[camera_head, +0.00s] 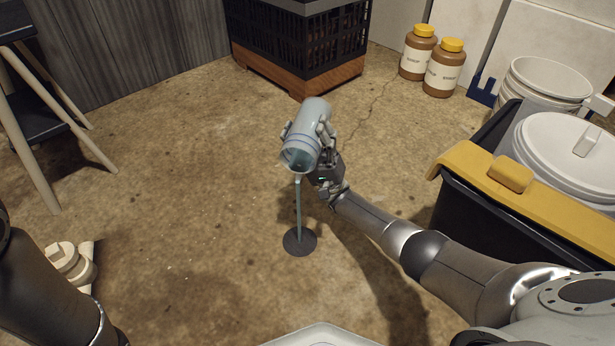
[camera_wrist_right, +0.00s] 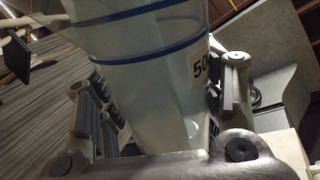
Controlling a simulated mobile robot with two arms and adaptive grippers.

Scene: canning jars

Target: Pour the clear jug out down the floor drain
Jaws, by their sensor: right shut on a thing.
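The clear jug (camera_head: 311,122) is held tilted above the floor, its mouth tipped down toward me in the head view. A thin stream of liquid (camera_head: 298,205) falls from its lip to the dark round floor drain (camera_head: 300,241). My right gripper (camera_head: 311,140) is shut around the jug's body. In the right wrist view the jug (camera_wrist_right: 140,75) fills the middle, with blue bands and a partly hidden "50" label, between the fingers. My left gripper is not in view; only part of my left arm shows at the lower left.
A black bin with a yellow rim (camera_head: 520,195) stands at right, holding a white lidded bucket (camera_head: 570,150). Two brown jars with yellow lids (camera_head: 443,72) and a black crate (camera_head: 300,45) stand at the back. A wooden-legged stand (camera_head: 35,165) is at left. Floor around the drain is clear.

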